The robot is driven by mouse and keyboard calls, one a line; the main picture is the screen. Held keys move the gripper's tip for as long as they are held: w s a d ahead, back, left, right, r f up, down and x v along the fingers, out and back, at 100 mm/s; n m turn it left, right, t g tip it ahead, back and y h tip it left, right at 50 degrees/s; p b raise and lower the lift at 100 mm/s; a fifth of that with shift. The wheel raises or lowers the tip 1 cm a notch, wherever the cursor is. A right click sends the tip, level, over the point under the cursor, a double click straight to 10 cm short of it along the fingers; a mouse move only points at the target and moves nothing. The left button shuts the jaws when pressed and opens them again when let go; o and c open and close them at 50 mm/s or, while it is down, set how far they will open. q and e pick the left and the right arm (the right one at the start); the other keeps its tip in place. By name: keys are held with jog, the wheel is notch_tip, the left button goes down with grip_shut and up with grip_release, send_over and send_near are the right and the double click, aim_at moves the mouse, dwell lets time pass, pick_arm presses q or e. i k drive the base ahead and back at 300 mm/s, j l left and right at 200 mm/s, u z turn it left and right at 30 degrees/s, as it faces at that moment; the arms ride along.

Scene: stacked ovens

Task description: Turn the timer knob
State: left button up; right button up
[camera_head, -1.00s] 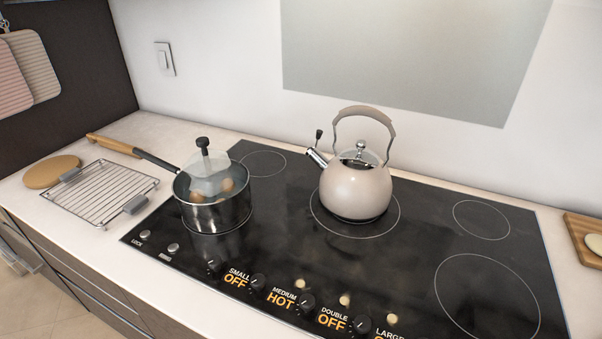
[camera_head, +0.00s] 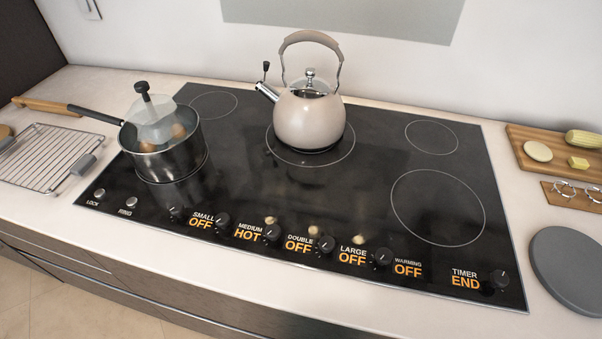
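The timer knob (camera_head: 500,279) is a small dark round knob at the front right corner of the black cooktop (camera_head: 350,210). The label to its left (camera_head: 466,279) reads TIMER in white and END in orange. Nothing covers the knob. Neither of my grippers shows in the view.
Several similar dark knobs line the cooktop's front edge, with MEDIUM reading HOT. A beige kettle (camera_head: 309,118) and a pot (camera_head: 170,150) with brown round items stand on burners. A wire rack (camera_head: 45,157) lies left; a grey disc (camera_head: 570,268) and a wooden board (camera_head: 530,138) lie right.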

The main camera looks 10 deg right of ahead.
aim_at(499, 278)
jog(key=k+l+z, duration=0.1)
jog(key=l+z, duration=0.15)
jog(key=z, duration=0.15)
jog(key=k+l+z, duration=0.1)
jog(key=l+z, duration=0.15)
jog(key=z, duration=0.15)
jog(key=l+z, duration=0.35)
jog(key=j, duration=0.1)
